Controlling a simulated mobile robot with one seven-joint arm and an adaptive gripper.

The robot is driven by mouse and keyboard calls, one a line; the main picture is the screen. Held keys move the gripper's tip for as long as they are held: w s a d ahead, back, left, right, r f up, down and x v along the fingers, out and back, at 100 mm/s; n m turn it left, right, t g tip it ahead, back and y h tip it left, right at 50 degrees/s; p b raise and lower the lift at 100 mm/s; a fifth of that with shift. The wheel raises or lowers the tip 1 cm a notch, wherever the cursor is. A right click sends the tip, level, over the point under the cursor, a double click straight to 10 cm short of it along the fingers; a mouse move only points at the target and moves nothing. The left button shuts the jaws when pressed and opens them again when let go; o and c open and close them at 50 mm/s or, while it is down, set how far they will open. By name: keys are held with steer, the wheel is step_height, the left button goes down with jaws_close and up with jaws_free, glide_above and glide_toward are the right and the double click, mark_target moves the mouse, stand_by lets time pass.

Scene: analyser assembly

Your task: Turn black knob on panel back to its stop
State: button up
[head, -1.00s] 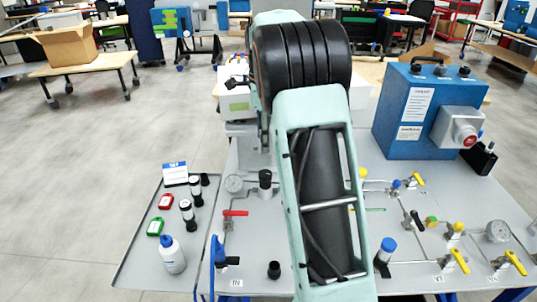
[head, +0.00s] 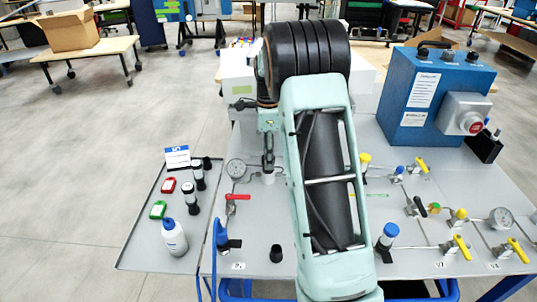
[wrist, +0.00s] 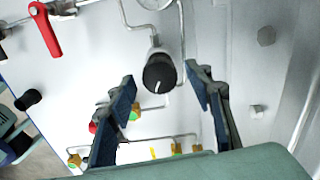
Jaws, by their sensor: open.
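The black knob (wrist: 160,74) shows in the wrist view as a round cap with a white line on its face. It stands on a pale stem on the grey panel (wrist: 60,130). My gripper (wrist: 160,76) is open, with one finger on each side of the knob and a visible gap on both sides. Whether the fingertips reach down past the knob's top is hard to tell. In the head view my gripper (head: 268,156) points down over the knob's place on the panel (head: 250,222), and hides the knob's cap.
A red-handled valve (head: 238,197) and a gauge (head: 236,168) sit close left of the knob. A black cap-like part (head: 276,253) stands nearer the front. Yellow-handled valves (head: 461,247) and a blue box (head: 430,95) are to the right. A tray with a bottle (head: 174,238) lies left.

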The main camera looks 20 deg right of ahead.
steer(key=c, duration=1.2)
steer(key=shift+o, duration=0.2)
